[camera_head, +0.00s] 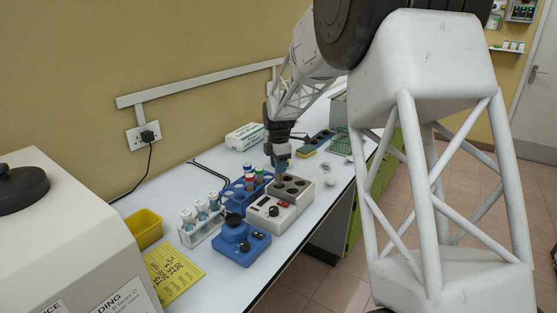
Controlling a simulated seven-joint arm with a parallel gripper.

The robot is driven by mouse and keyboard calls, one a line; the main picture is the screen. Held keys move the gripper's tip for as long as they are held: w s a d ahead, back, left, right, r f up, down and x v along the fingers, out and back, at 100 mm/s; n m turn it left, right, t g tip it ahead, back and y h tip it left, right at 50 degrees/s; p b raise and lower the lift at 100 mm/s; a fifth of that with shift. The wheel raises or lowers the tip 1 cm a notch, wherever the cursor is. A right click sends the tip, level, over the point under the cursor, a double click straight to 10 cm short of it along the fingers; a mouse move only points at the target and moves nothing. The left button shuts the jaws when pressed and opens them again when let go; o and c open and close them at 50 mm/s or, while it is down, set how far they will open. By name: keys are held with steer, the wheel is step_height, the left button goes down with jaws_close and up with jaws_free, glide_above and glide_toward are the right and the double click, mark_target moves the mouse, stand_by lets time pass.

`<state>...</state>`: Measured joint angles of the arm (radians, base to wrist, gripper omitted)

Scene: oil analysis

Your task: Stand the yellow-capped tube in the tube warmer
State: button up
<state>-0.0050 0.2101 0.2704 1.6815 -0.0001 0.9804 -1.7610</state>
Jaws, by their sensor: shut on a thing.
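My gripper (281,169) is above the back left part of the warmer, pointing down. It is shut on a thin thing that I take to be the yellow-capped tube. No yellow cap shows, as the fingers hide it. I cannot tell whether the tube's lower end is inside a well or just above it.
A blue rack (233,197) with red- and green-capped tubes stands left of the warmer. A white rack (193,238) of pale-capped tubes, a blue device (240,250) and a yellow bin (146,228) are nearer. A white box (244,137) and a green wire rack (341,143) stand farther back.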

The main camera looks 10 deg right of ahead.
mark_target(278, 176)
steer(key=shift+f, duration=2.6)
steer(key=o, duration=1)
steer(key=shift+r, duration=0.1)
steer(key=shift+r, duration=3.75)
steer(key=shift+r, duration=0.1)
